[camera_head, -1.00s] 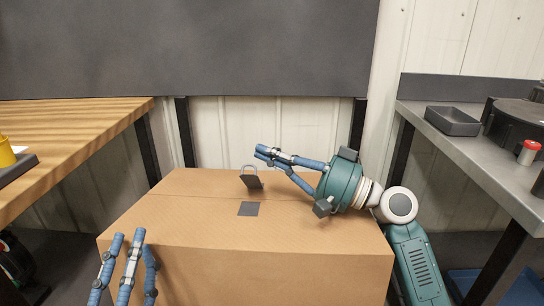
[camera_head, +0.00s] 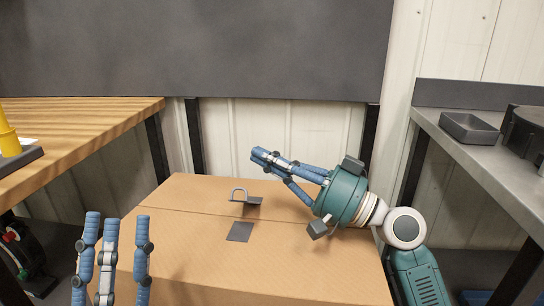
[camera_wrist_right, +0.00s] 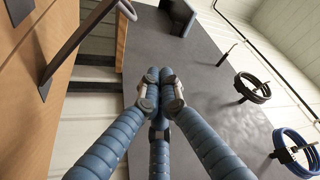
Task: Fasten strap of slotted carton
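The brown carton (camera_head: 180,250) stands in the middle of the head view, its lid crossed by a seam. A small dark strap flap (camera_head: 253,201) sits near the seam, with a grey metal loop (camera_head: 238,194) standing up at its left end. A flat dark square patch (camera_head: 240,232) lies in front of it. I cannot tell whether the strap is engaged with the loop. My right gripper (camera_head: 257,155) is above and behind the strap, apart from it; its fingertips meet with nothing visible between them, also in the right wrist view (camera_wrist_right: 159,73). My left gripper (camera_head: 115,217) is open and empty at the carton's front left.
A wooden bench (camera_head: 70,130) stands at left with a yellow object (camera_head: 8,141) on it. A grey bench (camera_head: 475,160) at right carries a dark tray (camera_head: 469,128). A dark panel (camera_head: 200,50) rises behind. Space above the lid's left part is clear.

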